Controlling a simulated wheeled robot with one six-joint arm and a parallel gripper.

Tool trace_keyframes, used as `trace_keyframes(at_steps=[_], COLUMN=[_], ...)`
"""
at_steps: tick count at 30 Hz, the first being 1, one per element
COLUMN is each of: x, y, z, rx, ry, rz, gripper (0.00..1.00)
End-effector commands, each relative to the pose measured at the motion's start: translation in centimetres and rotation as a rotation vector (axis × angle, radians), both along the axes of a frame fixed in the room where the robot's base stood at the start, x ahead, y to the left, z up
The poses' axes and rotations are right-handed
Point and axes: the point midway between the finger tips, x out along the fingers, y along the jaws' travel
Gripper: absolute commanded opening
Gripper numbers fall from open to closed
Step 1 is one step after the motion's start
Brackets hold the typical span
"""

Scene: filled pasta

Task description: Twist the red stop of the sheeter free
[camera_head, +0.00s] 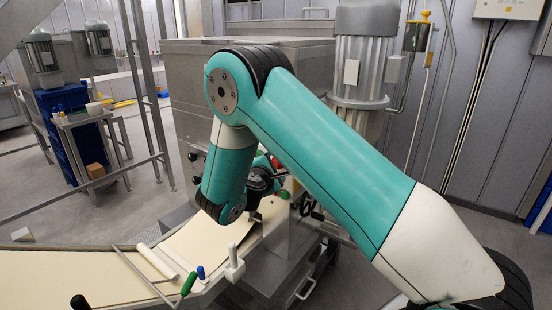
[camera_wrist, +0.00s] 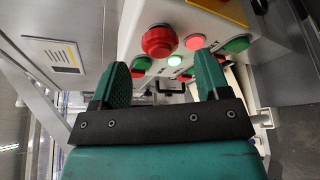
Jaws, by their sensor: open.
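The red stop (camera_wrist: 159,41) is a large mushroom-shaped knob on the pale control panel (camera_wrist: 130,35) of the sheeter, in the upper middle of the wrist view. My gripper (camera_wrist: 163,78) is open, with one green finger on each side and nothing between them. In the picture the stop shows above the gap between the fingertips, apart from both. In the head view my arm hides most of the panel and the gripper; a small red spot (camera_head: 284,194) shows beside the wrist, and I cannot tell whether it is the stop.
Around the stop are a smaller red button (camera_wrist: 195,42), a green button (camera_wrist: 236,44) and a lit white button (camera_wrist: 175,61). In the head view, a dough sheet (camera_head: 60,277) lies on the curved belt, with a rolling pin (camera_head: 157,262) and a white post (camera_head: 234,263) nearby.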

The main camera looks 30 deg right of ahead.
Motion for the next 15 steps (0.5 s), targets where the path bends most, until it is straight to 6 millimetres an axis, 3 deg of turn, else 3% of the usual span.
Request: trace_keyframes(at_steps=[6,15], x=[1.8,2.3], y=[-2.2,-2.8], z=[-0.5,-0.8], rx=[0.0,0.001], ry=[0.0,0.0], rz=[-0.001,0.001], gripper=[0.69,0.69])
